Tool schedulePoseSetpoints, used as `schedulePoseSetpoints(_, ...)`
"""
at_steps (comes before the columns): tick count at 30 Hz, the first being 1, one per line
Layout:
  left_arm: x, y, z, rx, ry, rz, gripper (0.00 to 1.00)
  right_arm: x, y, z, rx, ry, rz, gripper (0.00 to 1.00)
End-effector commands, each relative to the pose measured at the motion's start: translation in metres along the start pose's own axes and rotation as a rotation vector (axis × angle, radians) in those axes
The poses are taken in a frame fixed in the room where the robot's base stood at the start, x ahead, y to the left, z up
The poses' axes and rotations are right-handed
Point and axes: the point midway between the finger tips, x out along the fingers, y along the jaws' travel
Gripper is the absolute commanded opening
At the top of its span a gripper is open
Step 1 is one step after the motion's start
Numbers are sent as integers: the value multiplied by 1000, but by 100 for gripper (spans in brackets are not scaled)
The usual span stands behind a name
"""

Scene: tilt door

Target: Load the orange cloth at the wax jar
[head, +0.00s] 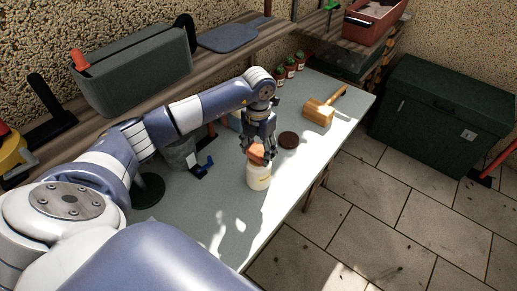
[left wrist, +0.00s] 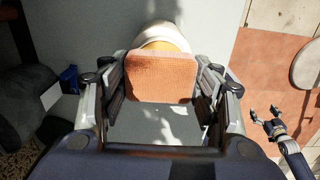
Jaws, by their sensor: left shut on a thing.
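The orange cloth (left wrist: 160,78) is a folded, block-like pad held between the fingers of my left gripper (head: 259,148). It also shows in the head view as a small orange patch (head: 257,152). My left gripper points down, shut on the cloth. The wax jar (head: 258,178) is pale with a label and stands upright on the bench, directly below the cloth. In the left wrist view its rim and yellowish inside (left wrist: 162,42) show just beyond the cloth. I cannot tell whether the cloth touches the wax. My right gripper (left wrist: 263,113) appears open and empty, over the floor.
A dark round lid (head: 288,140) lies on the grey-green bench (head: 225,205) beside the jar. A wooden mallet (head: 319,110) and several small jars (head: 290,69) stand farther back. A blue clamp-like item (head: 204,166) is to the left. A green chest (head: 438,115) stands on the floor at right.

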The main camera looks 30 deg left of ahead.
Motion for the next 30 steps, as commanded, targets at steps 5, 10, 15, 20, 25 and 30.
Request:
schedulePoseSetpoints(5, 0, 0, 0, 0, 0, 0, 39, 0, 0, -1, 0, 2, 0, 88)
schedulePoseSetpoints(10, 0, 0, 0, 0, 0, 0, 39, 0, 0, -2, -1, 3, 0, 88)
schedulePoseSetpoints(15, 2, 0, 0, 0, 0, 0, 39, 1, 0, -2, -1, 3, -1, 88)
schedulePoseSetpoints(20, 4, 0, 0, 0, 0, 0, 39, 3, -1, -2, -1, 4, -1, 88)
schedulePoseSetpoints(25, 6, 0, 0, 0, 0, 0, 39, 5, -3, -2, -1, 4, -3, 88)
schedulePoseSetpoints(30, 8, 0, 0, 0, 0, 0, 39, 6, -4, -2, -1, 4, -4, 88)
